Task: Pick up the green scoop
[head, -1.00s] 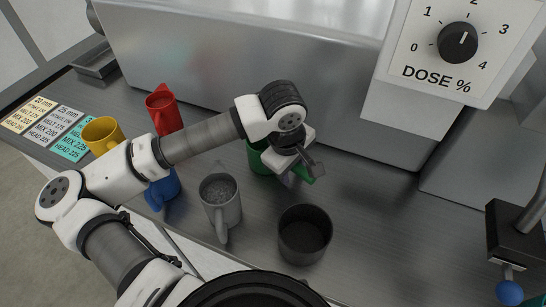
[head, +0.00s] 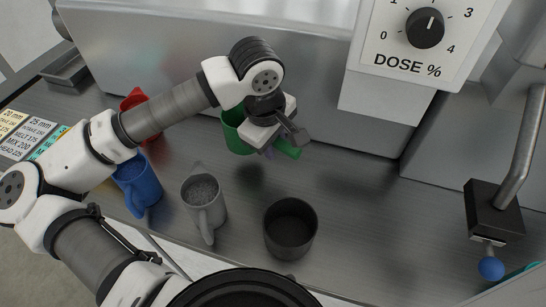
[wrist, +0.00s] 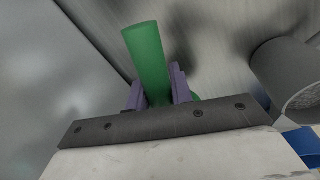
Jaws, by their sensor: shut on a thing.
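The green scoop (head: 234,134) is a mug-like cup with a straight handle, at the middle of the head view, partly hidden behind my gripper. My gripper (head: 276,149) is shut on the scoop's handle. In the wrist view the green handle (wrist: 147,58) stands between the two purple fingers (wrist: 154,92), which touch it on both sides. The cup part is mostly hidden there by the gripper body. The scoop appears raised off the metal counter.
A grey scoop (head: 203,203) with granules, a blue scoop (head: 138,185) and a red one (head: 131,100) stand to the left. An empty dark cup (head: 290,230) stands in front. The dose-dial machine (head: 400,95) rises behind right. The counter (head: 375,215) right of the cup is clear.

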